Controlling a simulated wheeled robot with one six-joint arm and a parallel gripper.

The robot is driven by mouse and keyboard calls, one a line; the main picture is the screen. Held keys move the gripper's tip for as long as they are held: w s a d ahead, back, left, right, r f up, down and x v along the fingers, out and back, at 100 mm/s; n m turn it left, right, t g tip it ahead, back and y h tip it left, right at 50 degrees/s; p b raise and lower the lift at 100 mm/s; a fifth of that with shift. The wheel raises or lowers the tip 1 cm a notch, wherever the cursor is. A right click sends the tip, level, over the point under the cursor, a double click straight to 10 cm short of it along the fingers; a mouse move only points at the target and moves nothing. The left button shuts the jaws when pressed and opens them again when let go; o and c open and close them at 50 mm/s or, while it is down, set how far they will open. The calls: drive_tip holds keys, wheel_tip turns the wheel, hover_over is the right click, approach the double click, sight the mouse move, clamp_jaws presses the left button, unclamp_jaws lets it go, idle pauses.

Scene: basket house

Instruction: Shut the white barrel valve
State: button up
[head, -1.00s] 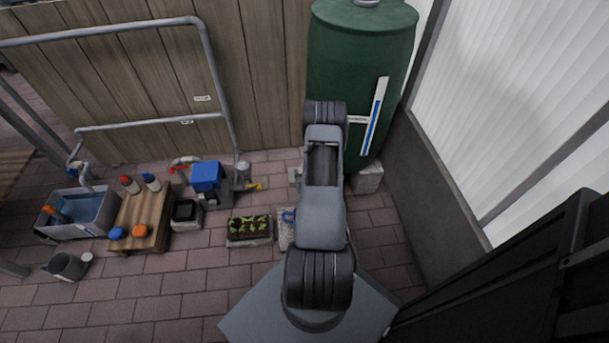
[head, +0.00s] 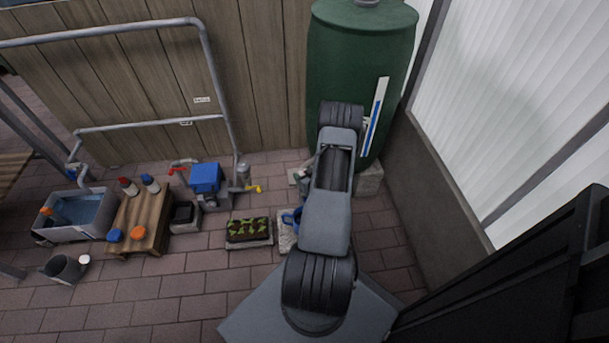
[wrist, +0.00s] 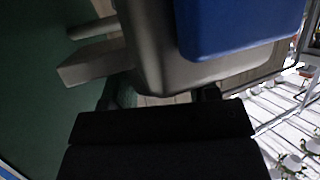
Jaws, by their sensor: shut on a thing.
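The green barrel (head: 345,60) stands at the back, with my arm in front of its lower part. The white barrel valve is hidden behind my arm in the head view. In the wrist view the barrel's green wall (wrist: 35,100) fills the left side. A pale bar (wrist: 95,62) shows against that wall; I cannot tell whether it is part of the valve. My gripper (wrist: 155,122) shows as a dark block low in the wrist view, close to the barrel. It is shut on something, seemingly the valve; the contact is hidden.
A grey body with a blue face (wrist: 240,25) looms close in the wrist view. A blue pump (head: 206,178) with a yellow lever stands left of my arm. A low wall (head: 430,170) bounds the right.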

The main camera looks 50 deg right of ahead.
drive_tip(key=o, duration=0.9)
drive_tip(key=p+v, duration=0.4)
drive_tip(key=v, duration=0.9)
drive_tip(key=shift+s+r, duration=0.15)
drive_tip(key=shift+s, duration=0.25)
